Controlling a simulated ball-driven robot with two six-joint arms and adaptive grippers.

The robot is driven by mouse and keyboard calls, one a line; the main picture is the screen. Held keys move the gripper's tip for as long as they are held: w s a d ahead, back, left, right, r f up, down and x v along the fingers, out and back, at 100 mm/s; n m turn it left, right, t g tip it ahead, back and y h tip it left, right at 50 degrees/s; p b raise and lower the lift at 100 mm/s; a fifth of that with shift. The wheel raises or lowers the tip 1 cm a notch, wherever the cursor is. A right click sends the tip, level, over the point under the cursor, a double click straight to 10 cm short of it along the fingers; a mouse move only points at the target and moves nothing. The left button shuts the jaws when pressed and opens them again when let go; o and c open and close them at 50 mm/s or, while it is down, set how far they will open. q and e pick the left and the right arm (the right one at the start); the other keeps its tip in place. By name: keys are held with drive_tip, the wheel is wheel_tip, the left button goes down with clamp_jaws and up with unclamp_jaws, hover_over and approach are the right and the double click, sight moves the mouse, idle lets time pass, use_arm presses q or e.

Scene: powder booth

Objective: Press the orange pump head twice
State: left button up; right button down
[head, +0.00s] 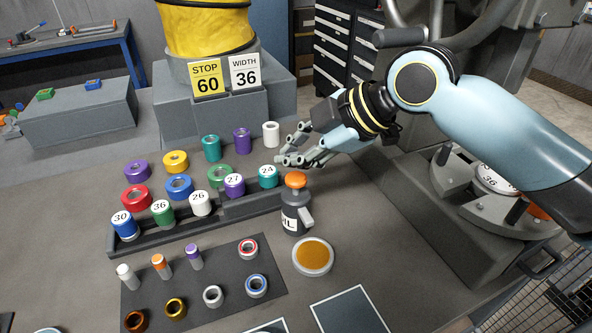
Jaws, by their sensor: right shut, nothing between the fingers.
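The orange pump head (295,180) tops a dark grey bottle (294,214) with a white label and a grey handle-like part on its right. The bottle stands upright on the grey table. My right gripper (287,159), on the light-blue arm from the right, is shut and empty. Its fingertips show just above the orange head in the picture, with a narrow gap between them. Exact height and depth are hard to tell. My left gripper is not in view.
Left of the bottle, a dark rack (190,236) holds several coloured, numbered rolls. A round dish with an orange-brown top (313,255) stands close in front of the bottle. A dark mat (215,285) carries several small rings and cylinders. The table right of the dish is clear.

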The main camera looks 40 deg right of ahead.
sight(295, 180)
wheel_tip(295, 180, up, 4)
drive_tip(key=p, duration=0.3)
drive_tip(key=shift+f, duration=0.1)
idle(0.7)
